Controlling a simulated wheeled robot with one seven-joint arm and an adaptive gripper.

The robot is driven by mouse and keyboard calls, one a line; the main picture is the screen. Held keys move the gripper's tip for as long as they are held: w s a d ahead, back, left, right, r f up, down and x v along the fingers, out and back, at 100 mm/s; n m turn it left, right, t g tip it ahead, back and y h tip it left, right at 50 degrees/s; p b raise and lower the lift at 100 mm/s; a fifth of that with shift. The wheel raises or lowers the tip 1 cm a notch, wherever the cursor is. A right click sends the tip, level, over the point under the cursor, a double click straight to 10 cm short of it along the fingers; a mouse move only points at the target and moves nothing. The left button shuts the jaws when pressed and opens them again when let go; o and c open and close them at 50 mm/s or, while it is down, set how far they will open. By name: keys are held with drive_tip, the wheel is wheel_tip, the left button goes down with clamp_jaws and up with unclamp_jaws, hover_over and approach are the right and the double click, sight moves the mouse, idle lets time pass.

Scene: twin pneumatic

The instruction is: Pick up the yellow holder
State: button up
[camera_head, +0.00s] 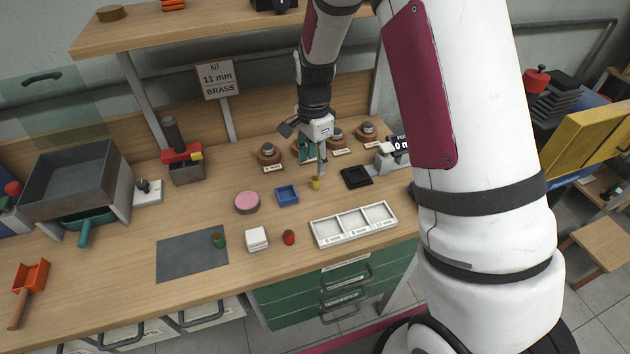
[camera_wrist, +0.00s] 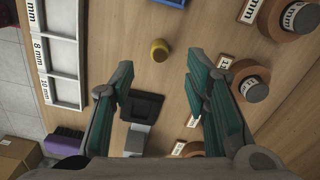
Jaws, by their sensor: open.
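The yellow holder (camera_head: 315,183) is a small upright piece standing on the wooden bench, just right of a small blue tray. In the wrist view the yellow holder (camera_wrist: 160,50) lies ahead of the fingertips, between their lines, with nothing touching it. My gripper (camera_head: 321,172) is above the bench close to the holder. In the wrist view my gripper (camera_wrist: 157,82) is open, its green-padded fingers wide apart and empty. The gap between the holder and the fingertips is hard to judge in the head view.
A blue tray (camera_head: 287,195), a black square tray (camera_head: 356,177) and a white three-compartment tray (camera_head: 353,225) surround the holder. Round brown stands with labels (camera_head: 269,153) line the back. A pink disc (camera_head: 247,202) is to the left. Bare wood lies directly around the holder.

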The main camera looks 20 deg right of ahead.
sight(315, 177)
drive_tip(key=shift+d+f+p, duration=0.15)
drive_tip(key=shift+f+p, duration=0.4)
drive_tip(key=shift+f, duration=3.35)
drive_tip(key=shift+c, duration=0.4)
clamp_jaws()
